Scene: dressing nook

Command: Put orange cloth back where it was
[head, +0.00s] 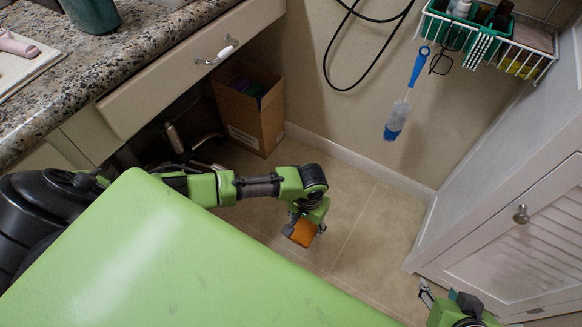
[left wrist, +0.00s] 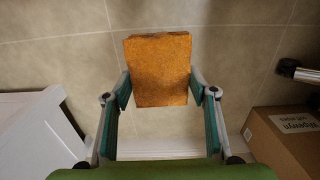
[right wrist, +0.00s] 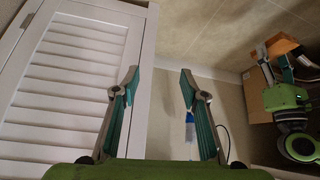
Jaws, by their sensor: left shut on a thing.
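The orange cloth (head: 301,232) is a folded, roughly square pad, held above the tiled floor. It also shows in the left wrist view (left wrist: 159,68). My left gripper (head: 306,220) is shut on it, with a fingertip at each side edge in the left wrist view (left wrist: 160,90). My right gripper (right wrist: 159,82) is open and empty, in front of the white louvered door. In the head view the right gripper (head: 428,292) shows only partly at the bottom right.
A cardboard box (head: 252,112) stands on the floor under the granite counter (head: 110,55). A wire rack (head: 490,38) hangs on the wall, with a blue brush (head: 407,90) below it. The white louvered cabinet (head: 490,235) is at right. Floor between is clear.

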